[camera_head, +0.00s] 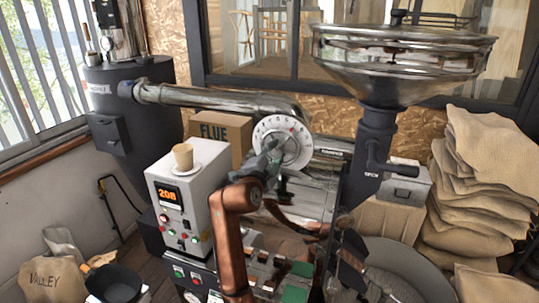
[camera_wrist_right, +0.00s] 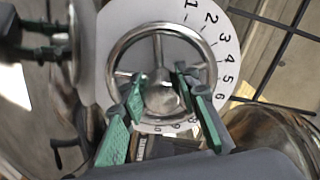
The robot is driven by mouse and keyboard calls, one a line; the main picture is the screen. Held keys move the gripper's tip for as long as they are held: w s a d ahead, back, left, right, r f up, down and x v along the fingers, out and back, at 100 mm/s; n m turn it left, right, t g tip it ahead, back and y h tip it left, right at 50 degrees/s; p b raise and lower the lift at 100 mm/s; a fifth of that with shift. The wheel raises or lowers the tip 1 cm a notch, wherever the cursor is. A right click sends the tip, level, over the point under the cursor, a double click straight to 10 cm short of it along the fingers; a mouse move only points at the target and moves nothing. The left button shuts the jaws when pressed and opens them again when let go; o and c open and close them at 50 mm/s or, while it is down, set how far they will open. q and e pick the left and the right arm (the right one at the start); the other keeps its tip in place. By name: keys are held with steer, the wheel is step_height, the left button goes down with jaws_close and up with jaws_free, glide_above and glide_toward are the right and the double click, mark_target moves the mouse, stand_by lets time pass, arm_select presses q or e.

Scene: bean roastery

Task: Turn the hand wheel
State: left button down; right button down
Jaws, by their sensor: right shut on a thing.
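The hand wheel (camera_wrist_right: 116,54) is a round metal ring with spokes and a rounded hub, mounted before a white numbered dial (camera_wrist_right: 229,40). In the head view the wheel (camera_head: 296,152) and dial (camera_head: 264,130) sit on the front of the shiny roaster, with the wheel partly covered by my gripper. My right gripper (camera_wrist_right: 160,78) is shut on the wheel; its green-padded fingers cross the lower rim and lie on both sides of the hub. The exact contact is hard to see. In the head view my right gripper (camera_head: 273,155) reaches up to the wheel. My left gripper does not show.
A white control box (camera_head: 180,215) with a red display stands left of my arm, a paper cup (camera_head: 183,157) on top. A flue box (camera_head: 232,132) is behind. A metal hopper (camera_head: 400,60) rises at right beside stacked sacks (camera_head: 480,190). A black scoop (camera_head: 115,285) is lower left.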

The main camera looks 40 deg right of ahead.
steer(key=shift+s, duration=0.1)
steer(key=c, duration=1.5)
jaws_free()
steer(key=shift+s, duration=0.15)
steer(key=shift+c, duration=0.2)
steer(key=shift+o, duration=0.4)
steer(key=shift+a, duration=0.1)
steer(key=v, duration=1.1)
steer(key=shift+a, duration=0.35)
steer(key=shift+s, duration=0.1)
